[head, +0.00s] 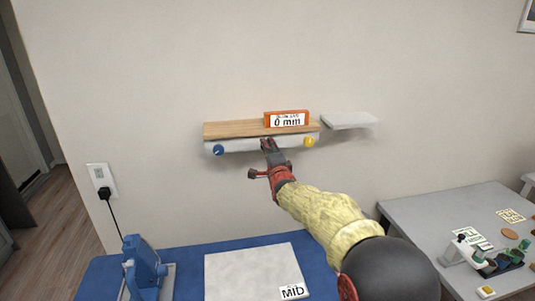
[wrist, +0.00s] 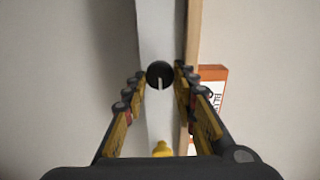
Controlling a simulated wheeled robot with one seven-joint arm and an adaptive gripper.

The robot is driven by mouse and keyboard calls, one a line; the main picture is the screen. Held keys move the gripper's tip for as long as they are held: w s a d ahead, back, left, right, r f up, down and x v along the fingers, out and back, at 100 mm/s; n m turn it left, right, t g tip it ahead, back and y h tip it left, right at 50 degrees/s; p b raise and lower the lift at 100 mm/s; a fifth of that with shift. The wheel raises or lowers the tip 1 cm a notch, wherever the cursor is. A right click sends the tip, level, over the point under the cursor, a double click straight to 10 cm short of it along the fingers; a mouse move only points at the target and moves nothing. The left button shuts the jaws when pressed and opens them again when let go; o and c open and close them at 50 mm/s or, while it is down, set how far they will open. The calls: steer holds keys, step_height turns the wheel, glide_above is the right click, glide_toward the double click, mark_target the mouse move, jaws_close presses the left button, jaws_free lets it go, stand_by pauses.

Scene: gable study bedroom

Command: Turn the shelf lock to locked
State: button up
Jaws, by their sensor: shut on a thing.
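The shelf has a wooden top (head: 230,129) and a grey front rail (head: 242,146) on the wall. In the wrist view, the shelf lock shows as a round black knob (wrist: 160,70) on the rail. Its white pointer line runs down the picture, toward the yellow knob (wrist: 162,149). My gripper (head: 267,144) reaches the middle of the rail and hides the black knob in the head view. In the wrist view, my gripper's fingertips (wrist: 160,76) are on either side of the black knob, shut on it.
On the rail, a blue knob (head: 218,150) is at left and the yellow knob (head: 309,141) at right. A small white shelf (head: 350,120) is to the right. A blue table (head: 190,261) is below.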

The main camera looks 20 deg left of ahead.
stand_by(0.3)
steer(key=o, duration=1.2)
steer(key=shift+c, duration=0.2)
steer(key=v, duration=1.2)
steer(key=shift+f, duration=0.1)
